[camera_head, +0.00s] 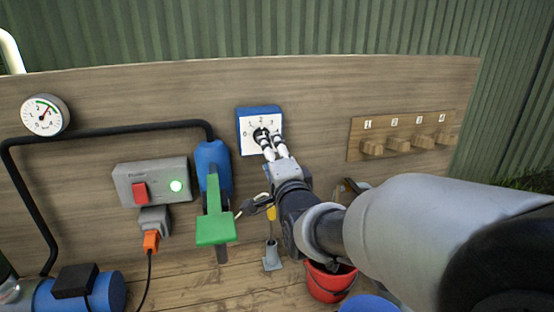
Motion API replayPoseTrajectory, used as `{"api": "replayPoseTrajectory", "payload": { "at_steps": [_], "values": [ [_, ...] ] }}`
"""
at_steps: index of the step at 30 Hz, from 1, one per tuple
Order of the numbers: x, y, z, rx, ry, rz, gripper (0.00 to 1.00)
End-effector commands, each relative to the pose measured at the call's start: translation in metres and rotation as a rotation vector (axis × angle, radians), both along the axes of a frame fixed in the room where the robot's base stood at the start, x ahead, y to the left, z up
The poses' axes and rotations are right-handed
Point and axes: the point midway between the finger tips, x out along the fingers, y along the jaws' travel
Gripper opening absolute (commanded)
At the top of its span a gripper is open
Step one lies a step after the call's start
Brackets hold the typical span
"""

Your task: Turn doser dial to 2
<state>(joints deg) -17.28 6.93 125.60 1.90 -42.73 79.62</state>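The doser dial (260,118) is a blue-framed unit with a white face on the upright wooden board. Numbers show around its face, with 2 at the top centre. My gripper (264,139) is at the dial's middle, its two pale fingers reaching up to the dark knob there. The fingers cover much of the knob and the lower face. I cannot tell where the pointer stands, or whether the fingers are closed on the knob or only beside it.
A green-handled blue valve (214,226) stands left of my arm. Further left are a grey switch box (152,181) with a lit green lamp and a pressure gauge (45,115). Numbered wooden pegs (400,146) are at right. A red bucket (330,284) sits below my arm.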

Motion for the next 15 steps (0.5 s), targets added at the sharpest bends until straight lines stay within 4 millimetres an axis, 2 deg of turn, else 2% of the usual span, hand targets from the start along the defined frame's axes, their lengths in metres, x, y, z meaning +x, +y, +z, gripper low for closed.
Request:
{"api": "replayPoseTrajectory", "payload": {
  "at_steps": [3,6,15],
  "values": [
    [-0.019,-0.005,0.001,0.001,-0.002,0.000,0.51],
    [-0.028,-0.008,0.001,0.001,-0.002,0.000,0.51],
    [-0.033,-0.009,0.000,0.000,-0.001,0.000,0.51]
  ]
}}
